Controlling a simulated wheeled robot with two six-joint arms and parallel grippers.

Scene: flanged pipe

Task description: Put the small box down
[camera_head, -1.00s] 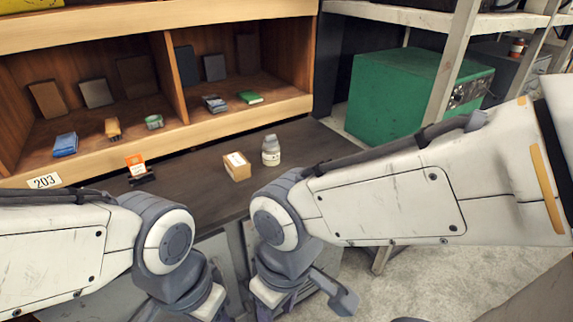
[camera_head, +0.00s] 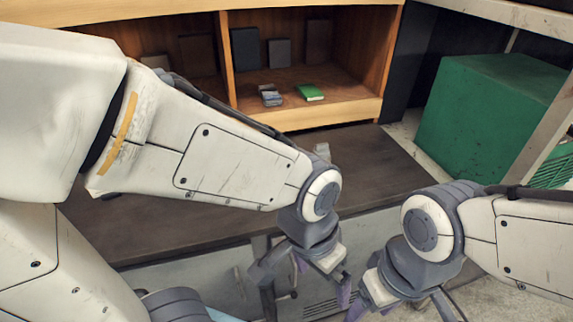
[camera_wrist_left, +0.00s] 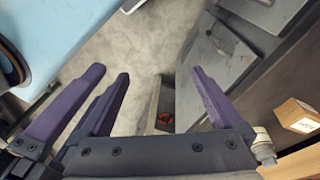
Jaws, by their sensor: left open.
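The small brown box (camera_wrist_left: 298,116) with a pale label stands on the dark counter (camera_head: 390,165), at the right of the left wrist view. My arm hides it in the head view. My left gripper (camera_head: 306,292) is open and empty in front of the counter's front edge. Its purple fingers (camera_wrist_left: 160,88) show in the left wrist view with floor visible between them; the box is outside them, to the right. My right gripper (camera_head: 398,306) is at the bottom right of the head view, partly cut off, and its jaw opening is unclear.
A pale bottle (camera_wrist_left: 263,146) stands near the box; part of it shows above my arm in the head view (camera_head: 322,151). A wooden shelf (camera_head: 345,110) with a green box (camera_head: 310,92) backs the counter. A large green case (camera_head: 485,105) is at right.

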